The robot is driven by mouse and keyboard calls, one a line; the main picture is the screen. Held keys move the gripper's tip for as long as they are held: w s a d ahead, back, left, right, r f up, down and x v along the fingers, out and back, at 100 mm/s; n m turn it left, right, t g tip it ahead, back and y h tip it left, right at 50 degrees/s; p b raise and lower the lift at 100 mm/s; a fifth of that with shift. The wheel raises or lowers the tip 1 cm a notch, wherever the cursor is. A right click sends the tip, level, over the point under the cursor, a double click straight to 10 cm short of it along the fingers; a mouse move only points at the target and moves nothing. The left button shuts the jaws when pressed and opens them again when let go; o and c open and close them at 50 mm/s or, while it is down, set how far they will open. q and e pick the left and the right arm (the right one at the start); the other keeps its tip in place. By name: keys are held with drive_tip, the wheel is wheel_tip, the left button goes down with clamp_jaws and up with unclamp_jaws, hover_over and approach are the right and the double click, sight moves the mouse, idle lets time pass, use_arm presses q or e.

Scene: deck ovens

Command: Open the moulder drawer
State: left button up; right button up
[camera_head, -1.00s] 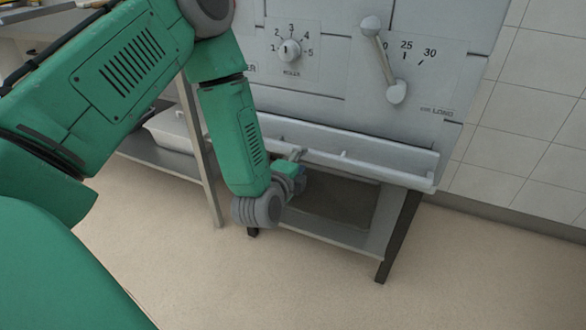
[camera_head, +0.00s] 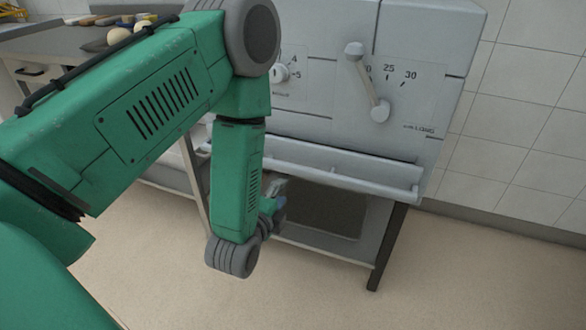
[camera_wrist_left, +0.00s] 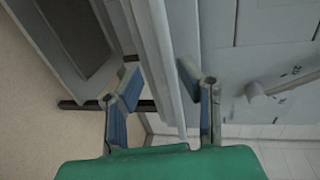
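The moulder (camera_head: 340,125) is a grey machine with a dial and a lever. Its drawer (camera_head: 350,175) shows as a long pale ledge low on the front; I cannot tell how far it is pulled out. My left gripper (camera_head: 274,193) is at the left part of this ledge, partly hidden by my forearm. In the left wrist view, its two blue-grey fingers (camera_wrist_left: 160,72) are apart. The drawer's long pale edge (camera_wrist_left: 155,40) runs between them, with gaps visible on both sides. My right gripper is in neither view.
Below is a stand with a dark leg (camera_head: 388,248). A worktop (camera_head: 70,42) with small items is at the back left. The floor (camera_head: 300,300) in front is clear.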

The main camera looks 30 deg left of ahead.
sight(300, 170)
use_arm(q)
drive_tip(key=b+x, duration=0.1)
drive_tip(key=x, duration=0.3)
drive_tip(key=b+x, duration=0.1)
drive_tip(key=x, duration=0.3)
drive_tip(key=b+x, duration=0.1)
drive_tip(key=x, duration=0.4)
drive_tip(key=shift+d+r, duration=0.2)
drive_tip(key=shift+d, duration=0.2)
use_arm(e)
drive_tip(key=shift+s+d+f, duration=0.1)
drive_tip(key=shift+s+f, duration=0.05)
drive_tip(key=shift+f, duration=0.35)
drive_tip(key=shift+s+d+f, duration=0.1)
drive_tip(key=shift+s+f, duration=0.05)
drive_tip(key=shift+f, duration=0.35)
use_arm(q)
drive_tip(key=shift+a, duration=0.1)
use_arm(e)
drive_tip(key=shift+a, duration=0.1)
use_arm(q)
clamp_jaws()
